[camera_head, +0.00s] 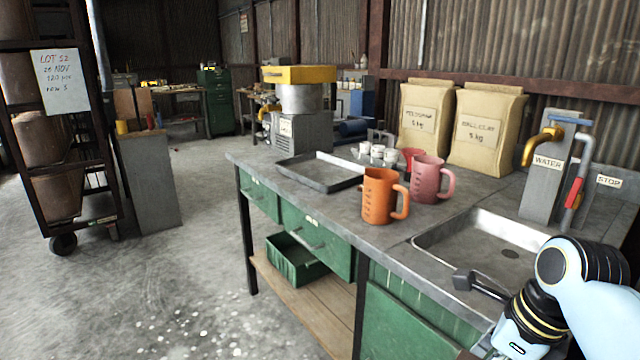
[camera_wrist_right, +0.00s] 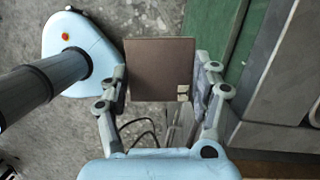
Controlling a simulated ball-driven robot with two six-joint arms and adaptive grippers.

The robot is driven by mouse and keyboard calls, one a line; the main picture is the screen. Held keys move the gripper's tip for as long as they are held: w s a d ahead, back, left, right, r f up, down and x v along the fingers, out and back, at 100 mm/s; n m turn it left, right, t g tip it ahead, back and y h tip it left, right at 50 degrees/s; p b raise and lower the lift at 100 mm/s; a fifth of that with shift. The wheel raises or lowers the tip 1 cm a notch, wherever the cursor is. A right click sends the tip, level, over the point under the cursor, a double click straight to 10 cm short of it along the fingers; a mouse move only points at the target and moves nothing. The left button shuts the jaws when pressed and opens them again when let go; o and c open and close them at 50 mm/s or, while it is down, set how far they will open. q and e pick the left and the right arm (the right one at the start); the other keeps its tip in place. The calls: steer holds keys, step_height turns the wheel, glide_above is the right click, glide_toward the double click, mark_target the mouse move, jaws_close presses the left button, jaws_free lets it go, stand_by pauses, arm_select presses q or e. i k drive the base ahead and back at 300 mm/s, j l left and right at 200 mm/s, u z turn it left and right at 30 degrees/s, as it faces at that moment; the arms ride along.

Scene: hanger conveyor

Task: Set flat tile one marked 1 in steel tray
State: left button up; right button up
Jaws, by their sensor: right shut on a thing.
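My right gripper (camera_wrist_right: 161,84) is shut on a flat square brown tile (camera_wrist_right: 158,65) in the right wrist view, with a finger on each side edge. A small pale mark sits near the tile's lower right corner; no number can be read on it. In the head view my right arm comes in at the lower right, and its gripper is mostly cut off by the bottom edge. The steel tray (camera_head: 318,172) lies empty on the workbench in the head view, left of the mugs. My left gripper is not in view.
An orange mug (camera_head: 378,196) and a pink mug (camera_head: 427,180) stand between the tray and the sink (camera_head: 478,238). Small white cups (camera_head: 377,152) stand behind the tray. Paper sacks (camera_head: 480,130) and a water tap (camera_head: 541,147) line the back. The bench's front edge is clear.

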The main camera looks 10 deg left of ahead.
mark_target(321, 173)
steer(key=i+j, duration=0.55)
steer(key=j, duration=0.15)
steer(key=i+j, duration=0.55)
steer(key=j, duration=0.15)
